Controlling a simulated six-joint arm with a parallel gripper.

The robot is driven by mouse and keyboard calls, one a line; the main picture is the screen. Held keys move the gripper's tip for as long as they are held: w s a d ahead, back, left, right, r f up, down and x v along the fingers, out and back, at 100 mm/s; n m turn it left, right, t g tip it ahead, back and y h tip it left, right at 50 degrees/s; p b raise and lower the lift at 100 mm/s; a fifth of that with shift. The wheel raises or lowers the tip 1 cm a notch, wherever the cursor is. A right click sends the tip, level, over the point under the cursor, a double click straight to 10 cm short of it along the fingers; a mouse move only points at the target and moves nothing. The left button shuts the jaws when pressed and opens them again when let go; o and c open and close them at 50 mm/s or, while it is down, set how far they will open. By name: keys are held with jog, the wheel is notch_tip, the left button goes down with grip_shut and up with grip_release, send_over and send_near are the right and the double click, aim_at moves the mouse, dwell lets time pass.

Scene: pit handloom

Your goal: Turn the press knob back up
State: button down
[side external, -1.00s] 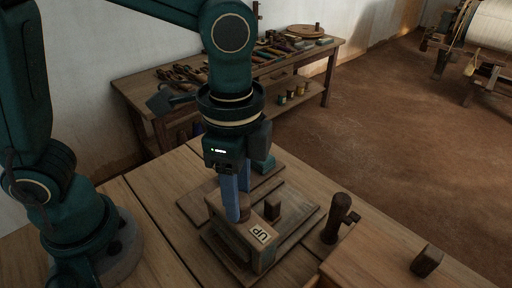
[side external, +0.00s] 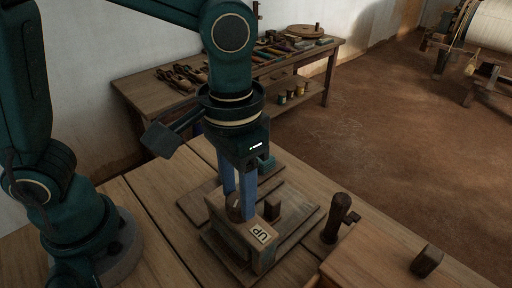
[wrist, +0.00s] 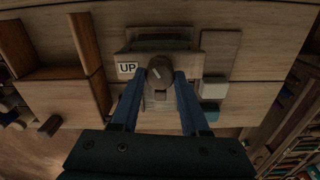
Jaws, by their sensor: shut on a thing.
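The press knob (side external: 234,213) is a round dark wooden knob on top of a wooden press block (side external: 232,240). A pale UP label (side external: 261,234) is on the block beside it. My gripper (side external: 240,206) points down with its two blue fingers on either side of the knob, shut on it. In the wrist view the knob (wrist: 160,72) sits between the fingertips of my gripper (wrist: 161,79), a short pale mark slanting across its top. The UP label (wrist: 127,69) is left of the knob there. The fingers hide the knob's sides.
A dark upright wooden handle (side external: 338,218) stands right of the press, and a small dark block (side external: 427,261) sits further right. A teal piece (side external: 266,163) is behind the fingers. A tool bench (side external: 170,100) stands against the wall.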

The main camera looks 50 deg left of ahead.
aim_at(238, 198)
jog(key=n, duration=1.1)
jog(key=shift+n, duration=0.4)
dwell(0.3)
jog(key=shift+c, duration=2)
grip_release()
jog(key=shift+r, duration=0.1)
jog(key=shift+r, duration=2.5)
